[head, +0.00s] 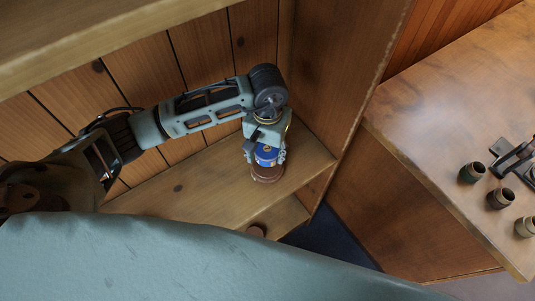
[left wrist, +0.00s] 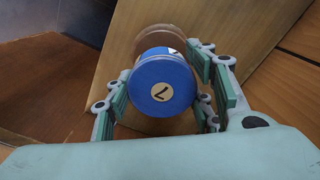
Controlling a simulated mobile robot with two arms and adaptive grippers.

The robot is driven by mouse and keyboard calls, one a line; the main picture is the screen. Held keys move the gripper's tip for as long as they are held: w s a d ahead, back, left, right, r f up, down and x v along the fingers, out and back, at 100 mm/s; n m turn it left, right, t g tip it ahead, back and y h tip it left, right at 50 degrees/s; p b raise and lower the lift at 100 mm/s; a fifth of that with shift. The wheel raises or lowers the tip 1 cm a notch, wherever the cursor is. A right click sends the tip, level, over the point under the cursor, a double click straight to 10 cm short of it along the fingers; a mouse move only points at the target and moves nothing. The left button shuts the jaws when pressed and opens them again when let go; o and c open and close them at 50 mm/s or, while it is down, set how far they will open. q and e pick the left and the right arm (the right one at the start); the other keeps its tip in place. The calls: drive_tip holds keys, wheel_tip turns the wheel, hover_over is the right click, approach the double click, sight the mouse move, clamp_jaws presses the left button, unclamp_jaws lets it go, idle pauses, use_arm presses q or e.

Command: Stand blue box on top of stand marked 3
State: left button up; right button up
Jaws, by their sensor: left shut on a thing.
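The blue box (head: 266,155) is a round blue drum with a cream disc and a dark mark on its top, seen in the left wrist view (left wrist: 160,84). My left gripper (head: 264,150) points down and is shut on it, with fingers on both sides. A reddish-brown round turned stand (head: 268,175) is directly below the box on the shelf. It also shows behind the box in the left wrist view (left wrist: 152,38). I cannot tell if the box touches it. No number shows on this stand. My right gripper is not in view.
The wooden shelf (head: 180,190) has free room left of the stand. A side panel (head: 335,70) closes it at the right. A table (head: 450,90) at the right holds several dark cups (head: 471,172).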

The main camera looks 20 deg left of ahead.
sight(267, 159)
use_arm(q)
wheel_tip(267, 159, down, 3)
drive_tip(key=shift+f+p, duration=0.15)
drive_tip(key=shift+p, duration=0.7)
drive_tip(key=shift+f, duration=0.35)
drive_tip(key=shift+f, duration=0.15)
drive_tip(key=o, duration=0.7)
drive_tip(key=shift+b, duration=0.3)
drive_tip(key=o, duration=0.4)
drive_tip(key=shift+o, duration=0.2)
